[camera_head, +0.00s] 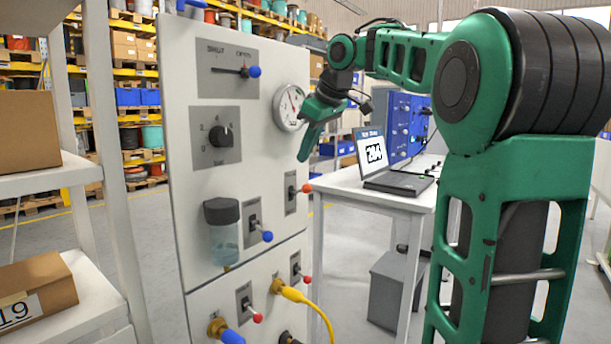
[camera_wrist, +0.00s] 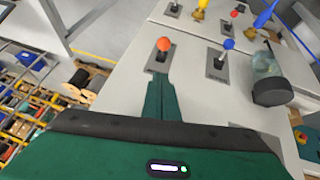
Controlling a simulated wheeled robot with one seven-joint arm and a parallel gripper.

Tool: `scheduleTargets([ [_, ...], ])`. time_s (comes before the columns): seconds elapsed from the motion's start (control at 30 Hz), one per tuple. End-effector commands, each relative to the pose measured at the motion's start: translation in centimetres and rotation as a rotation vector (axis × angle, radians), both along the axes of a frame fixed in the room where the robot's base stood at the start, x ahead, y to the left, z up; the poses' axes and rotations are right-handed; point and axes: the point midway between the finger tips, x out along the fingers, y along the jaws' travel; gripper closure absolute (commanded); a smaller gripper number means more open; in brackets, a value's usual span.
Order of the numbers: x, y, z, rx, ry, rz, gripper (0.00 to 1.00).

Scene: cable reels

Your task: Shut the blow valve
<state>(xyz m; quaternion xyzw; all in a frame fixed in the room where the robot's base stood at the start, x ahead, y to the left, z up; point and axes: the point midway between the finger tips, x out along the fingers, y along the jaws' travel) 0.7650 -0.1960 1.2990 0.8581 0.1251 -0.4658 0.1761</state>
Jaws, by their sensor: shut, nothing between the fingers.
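A white panel (camera_head: 185,185) carries a plate marked SHUT on the left and OPEN on the right. Its lever ends in a blue knob (camera_head: 253,71) at the OPEN side. I cannot read a blow valve label. My gripper (camera_head: 303,157) is shut and empty, pointing down by the panel's right edge, below the gauge (camera_head: 290,108). A red-knobbed toggle (camera_head: 306,188) sits just below the fingertips. In the wrist view, my shut fingers (camera_wrist: 161,80) point towards that red knob (camera_wrist: 163,45), with no clear contact. The SHUT/OPEN lever is outside the wrist view.
The panel also has a rotary dial (camera_head: 220,136), a capped jar (camera_head: 223,235), a blue-knobbed toggle (camera_head: 266,236) and a yellow hose (camera_head: 295,294). A table with a laptop (camera_head: 395,180) stands behind at the right. Shelving with a cardboard box (camera_head: 30,130) is at the left.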

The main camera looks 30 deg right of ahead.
Motion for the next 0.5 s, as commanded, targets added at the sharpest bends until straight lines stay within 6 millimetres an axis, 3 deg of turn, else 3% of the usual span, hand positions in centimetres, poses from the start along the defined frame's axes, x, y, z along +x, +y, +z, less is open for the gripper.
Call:
scheduleTargets([
  [0.13,1.4,0.2,-2.4,0.002,0.002,0.001,1.00],
  [0.3,0.9,-0.6,-4.5,0.001,0.001,-0.001,1.00],
  [0.5,0.7,-0.9,-5.7,0.001,0.000,-0.001,1.00],
])
